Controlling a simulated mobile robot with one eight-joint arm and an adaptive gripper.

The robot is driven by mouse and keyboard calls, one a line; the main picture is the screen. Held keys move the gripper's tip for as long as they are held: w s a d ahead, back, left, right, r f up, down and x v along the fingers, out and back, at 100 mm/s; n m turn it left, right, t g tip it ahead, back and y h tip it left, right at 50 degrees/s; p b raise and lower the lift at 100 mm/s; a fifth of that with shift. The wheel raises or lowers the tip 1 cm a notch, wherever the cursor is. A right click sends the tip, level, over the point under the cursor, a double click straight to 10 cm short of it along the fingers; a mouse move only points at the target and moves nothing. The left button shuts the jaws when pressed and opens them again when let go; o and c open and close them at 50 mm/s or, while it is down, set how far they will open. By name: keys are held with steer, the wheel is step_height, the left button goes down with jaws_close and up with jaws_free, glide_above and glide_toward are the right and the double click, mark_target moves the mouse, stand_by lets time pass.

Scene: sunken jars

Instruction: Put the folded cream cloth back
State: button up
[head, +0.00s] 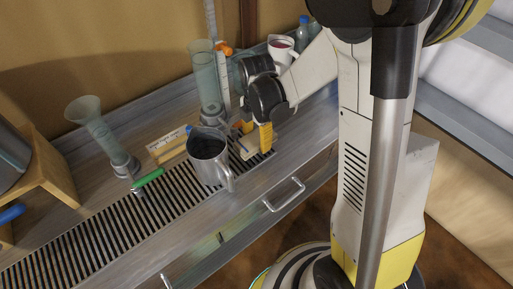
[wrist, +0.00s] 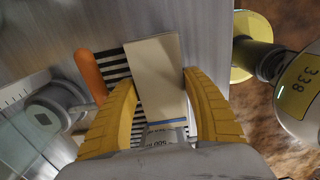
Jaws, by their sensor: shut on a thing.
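The folded cream cloth (wrist: 155,62) is a flat, pale slab between my yellow fingers in the wrist view. My gripper (wrist: 156,85) is shut on it, with a finger along each side. Below it a blue line and a printed label (wrist: 163,136) show; I cannot tell whether they are part of it. In the head view my gripper (head: 256,140) is low over the right end of the slotted grate, behind and right of the metal mug. A small pale edge of the cloth (head: 246,150) shows there. I cannot tell whether it touches the counter.
The metal mug (head: 210,162) stands close to my gripper. A green marker (head: 148,178) and a cream block (head: 167,145) lie nearby. The grate (head: 95,222) is bare at front left.

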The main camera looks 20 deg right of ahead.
mark_target(257, 146)
steer(key=shift+f+b, duration=0.85)
steer(key=shift+f, duration=0.95)
steer(key=shift+f, duration=0.2)
steer(key=o, duration=1)
